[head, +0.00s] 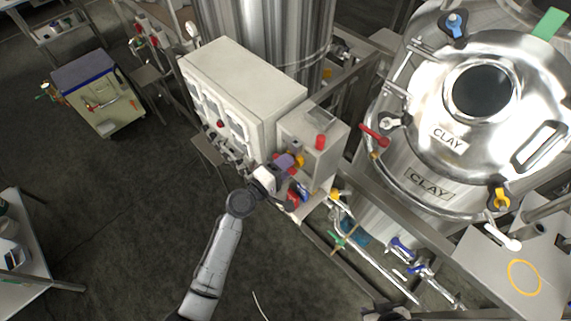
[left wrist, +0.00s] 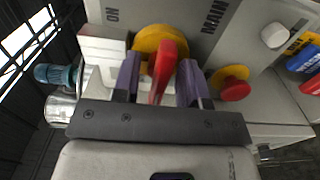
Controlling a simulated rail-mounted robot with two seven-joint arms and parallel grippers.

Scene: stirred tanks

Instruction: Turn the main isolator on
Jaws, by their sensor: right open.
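The main isolator is a red handle (left wrist: 163,68) on a yellow disc (left wrist: 152,40), on a grey panel lettered MAIN and ON. The handle stands nearly upright, its top leaning a little right. My left gripper (left wrist: 158,78) has its purple fingers on either side of the handle, with a narrow gap at the left finger. I cannot tell whether they press on it. In the head view my left gripper (head: 294,161) is at the front of the small grey box (head: 312,138) and hides most of the isolator. My right gripper (head: 385,313) barely shows at the bottom edge, open.
A red button on yellow (left wrist: 235,85) and a white knob (left wrist: 274,35) sit right of the isolator. A large pale cabinet (head: 243,80) adjoins the box. The steel CLAY tank (head: 430,165) stands right, with pipes and valves below.

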